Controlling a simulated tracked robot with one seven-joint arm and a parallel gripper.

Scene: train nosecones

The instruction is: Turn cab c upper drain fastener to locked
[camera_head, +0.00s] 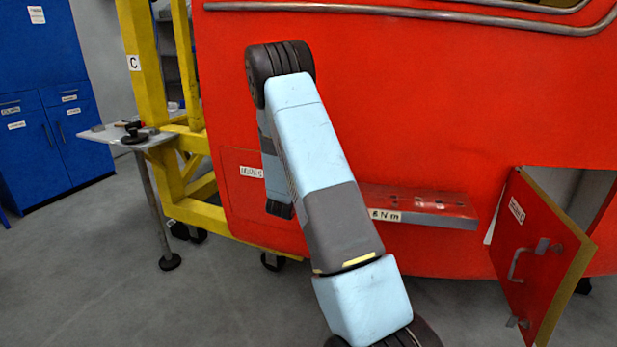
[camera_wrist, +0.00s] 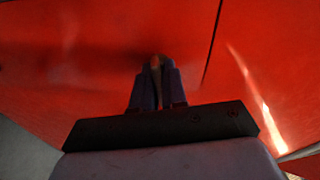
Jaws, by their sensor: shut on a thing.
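In the wrist view, my gripper (camera_wrist: 156,72) is shut on a small fastener (camera_wrist: 156,61) on the red cab panel. The fastener is mostly hidden between the fingers, so I cannot tell its angle. A dark panel seam runs just right of the gripper. In the head view, the red cab (camera_head: 440,100) stands on a yellow frame (camera_head: 150,60) that carries a "C" label (camera_head: 133,62). My arm crosses in front of the cab and hides the gripper there.
A red hatch door (camera_head: 535,260) with a handle hangs open at the right. A red step (camera_head: 430,206) juts from the cab behind my arm. A small side table (camera_head: 110,136) with tools stands at the left, near blue cabinets (camera_head: 50,110). Grey floor is clear at lower left.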

